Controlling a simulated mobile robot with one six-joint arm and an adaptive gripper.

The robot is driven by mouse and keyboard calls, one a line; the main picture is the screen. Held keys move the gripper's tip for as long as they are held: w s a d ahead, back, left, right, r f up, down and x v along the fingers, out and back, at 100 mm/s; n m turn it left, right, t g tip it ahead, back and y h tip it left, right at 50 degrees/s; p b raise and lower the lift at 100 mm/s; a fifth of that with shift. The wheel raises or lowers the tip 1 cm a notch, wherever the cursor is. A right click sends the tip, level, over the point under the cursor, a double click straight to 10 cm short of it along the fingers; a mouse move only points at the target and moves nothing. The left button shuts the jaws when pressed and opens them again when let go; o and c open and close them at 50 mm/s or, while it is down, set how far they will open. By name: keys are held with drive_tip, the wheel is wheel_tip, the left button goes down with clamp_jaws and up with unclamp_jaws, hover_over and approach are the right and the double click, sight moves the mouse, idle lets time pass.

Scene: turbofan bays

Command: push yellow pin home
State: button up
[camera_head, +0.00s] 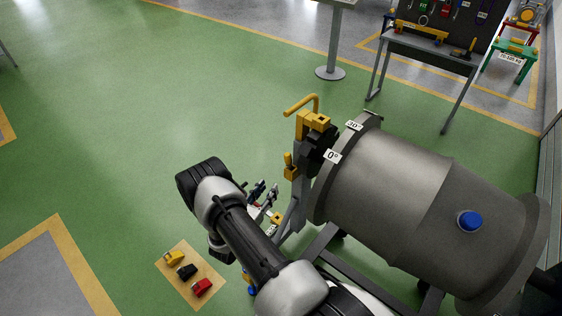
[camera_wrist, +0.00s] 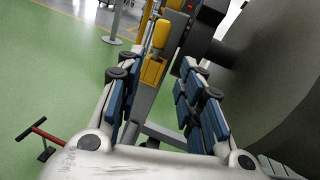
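The yellow pin (camera_head: 288,158) stands upright in a yellow block (camera_head: 291,173) on the grey post at the near end of the engine stand. In the wrist view the pin (camera_wrist: 160,35) shows as a rounded yellow knob above its block (camera_wrist: 152,72). My gripper (camera_head: 270,202) is low and to the left of the post. In the wrist view my gripper (camera_wrist: 157,78) is open, with blue pads either side and nothing held.
The grey turbofan casing (camera_head: 400,185) on its stand fills the right side. A yellow crank handle (camera_head: 302,103) rises above the post. A mat (camera_head: 187,290) with yellow, black and red parts lies on the floor. Green floor is clear to the left.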

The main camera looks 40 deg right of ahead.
sight(287, 163)
drive_tip(key=b+x, duration=0.2)
drive_tip(key=x, duration=1.5)
drive_tip(key=shift+c, duration=0.4)
clamp_jaws()
